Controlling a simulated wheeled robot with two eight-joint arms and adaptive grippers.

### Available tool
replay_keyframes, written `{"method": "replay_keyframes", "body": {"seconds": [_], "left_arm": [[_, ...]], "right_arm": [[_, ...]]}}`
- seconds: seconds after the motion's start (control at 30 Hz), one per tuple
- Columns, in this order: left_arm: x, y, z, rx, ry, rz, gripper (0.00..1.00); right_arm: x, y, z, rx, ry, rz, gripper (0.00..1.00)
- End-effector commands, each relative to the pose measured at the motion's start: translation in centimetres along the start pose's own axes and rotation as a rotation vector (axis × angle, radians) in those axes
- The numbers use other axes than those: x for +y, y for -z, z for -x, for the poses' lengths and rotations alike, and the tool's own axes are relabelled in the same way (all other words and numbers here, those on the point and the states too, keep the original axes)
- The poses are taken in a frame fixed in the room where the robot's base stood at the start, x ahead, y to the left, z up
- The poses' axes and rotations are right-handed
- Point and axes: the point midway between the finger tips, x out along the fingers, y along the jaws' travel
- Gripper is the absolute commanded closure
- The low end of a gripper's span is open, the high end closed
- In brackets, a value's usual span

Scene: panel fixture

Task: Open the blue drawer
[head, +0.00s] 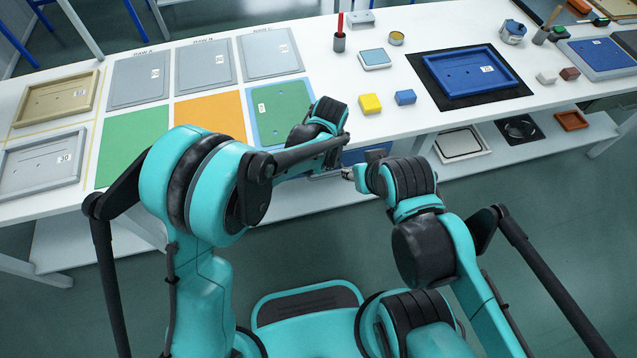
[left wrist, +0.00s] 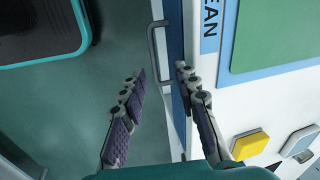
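The blue drawer's front (head: 366,154) shows under the bench edge in the head view, partly hidden by my arms. In the left wrist view its blue front (left wrist: 176,48) runs along the bench edge, with a grey bar handle (left wrist: 153,52) standing out from it. My left gripper (left wrist: 158,75) is open, with one finger on the floor side of the handle and the other by the drawer front. Nothing is clearly held, and contact cannot be told.
A green panel with a blue border (head: 283,111) lies on the bench above the drawer. A yellow block (head: 370,104) and a blue block (head: 405,97) sit to its right. A lower shelf (head: 285,205) runs below the bench. Open floor (head: 540,220) lies in front.

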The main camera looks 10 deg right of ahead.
Motion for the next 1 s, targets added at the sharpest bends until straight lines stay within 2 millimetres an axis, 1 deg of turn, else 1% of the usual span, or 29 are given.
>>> {"method": "replay_keyframes", "body": {"seconds": [0.03, 0.2, 0.27, 0.37, 0.6, 0.7, 0.83, 1.0], "left_arm": [[0.3, 0.8, -0.8, -0.005, -0.004, -0.03, 0.69], [1.1, 2.0, -2.3, -0.017, -0.016, -0.086, 0.69], [1.2, 2.1, -2.8, -0.018, -0.017, -0.092, 0.69], [1.3, 2.1, -4.0, -0.018, -0.017, -0.092, 0.69], [1.3, 2.0, -8.1, -0.017, -0.017, -0.089, 0.69], [1.3, 2.0, -9.3, -0.017, -0.017, -0.089, 0.69], [1.3, 1.9, -10.0, -0.017, -0.017, -0.089, 0.69], [1.3, 1.9, -10.1, -0.017, -0.016, -0.089, 0.69]], "right_arm": [[0.0, 0.1, 0.1, 0.0, 0.0, 0.0, 0.6], [0.0, 0.1, 0.2, 0.0, 0.0, 0.0, 0.6], [0.0, 0.1, 0.1, 0.0, 0.0, 0.0, 0.6], [0.0, -0.3, -0.4, 0.0, 0.0, 0.0, 0.6], [0.0, -1.3, -1.8, 0.0, 0.0, 0.0, 0.6], [0.0, -1.5, -2.1, 0.0, 0.0, 0.0, 0.6], [0.0, -1.6, -2.3, 0.0, 0.0, 0.0, 0.6], [0.0, -1.6, -2.3, 0.0, 0.0, 0.0, 0.6]]}}
